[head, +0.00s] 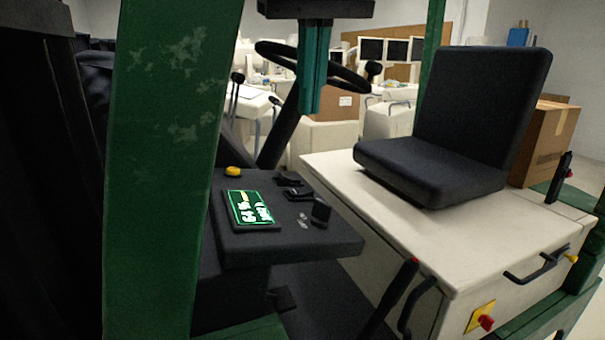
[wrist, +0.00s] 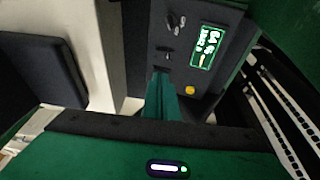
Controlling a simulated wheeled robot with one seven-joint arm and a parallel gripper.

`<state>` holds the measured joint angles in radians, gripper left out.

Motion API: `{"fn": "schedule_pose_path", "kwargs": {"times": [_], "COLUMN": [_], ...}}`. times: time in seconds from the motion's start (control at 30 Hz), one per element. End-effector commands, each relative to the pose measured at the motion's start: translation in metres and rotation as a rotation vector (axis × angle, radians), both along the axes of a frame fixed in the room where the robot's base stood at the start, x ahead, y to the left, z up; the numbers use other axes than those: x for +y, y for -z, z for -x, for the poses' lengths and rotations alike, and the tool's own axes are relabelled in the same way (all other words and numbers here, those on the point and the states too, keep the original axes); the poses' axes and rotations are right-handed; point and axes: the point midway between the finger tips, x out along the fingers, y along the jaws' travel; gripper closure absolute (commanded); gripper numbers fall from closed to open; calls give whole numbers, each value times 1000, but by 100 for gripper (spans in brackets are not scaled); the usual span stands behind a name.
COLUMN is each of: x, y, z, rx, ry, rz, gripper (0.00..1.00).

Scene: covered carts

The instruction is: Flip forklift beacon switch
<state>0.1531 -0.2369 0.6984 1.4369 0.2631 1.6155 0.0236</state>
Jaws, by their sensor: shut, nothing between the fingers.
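The forklift's dark dashboard panel (head: 290,240) carries several small black switches. One switch (head: 321,210) stands up near the panel's front right; two others (head: 290,178) (head: 297,193) sit behind it. I cannot read which one is the beacon switch. A lit green display (head: 250,208) and a yellow button (head: 233,171) are to their left. My gripper (head: 309,112) has teal fingers, shut and empty, pointing down above the panel's far side. In the wrist view the fingertips (wrist: 161,72) overlap the panel close to a switch (wrist: 166,55); contact cannot be told.
The steering wheel (head: 330,68) is behind my gripper. A green post (head: 160,150) stands at left. A black seat (head: 440,130) on a cream cover (head: 400,215) is at right, with levers (head: 400,290) in front. Open air lies above the panel.

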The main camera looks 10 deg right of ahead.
Motion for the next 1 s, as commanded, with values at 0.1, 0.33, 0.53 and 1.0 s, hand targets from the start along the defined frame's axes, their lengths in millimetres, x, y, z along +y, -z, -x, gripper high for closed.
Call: {"fn": "schedule_pose_path", "kwargs": {"times": [0.1,0.33,0.53,1.0], "x": [3,2,2,4], "y": [-2,-2,5,67], "z": [1,1,-1,-19], "rx": [-1,-1,0,1], "ry": [-6,-5,-6,-7], "rz": [-3,-2,-2,0], "gripper": [100,100,100,100]}}
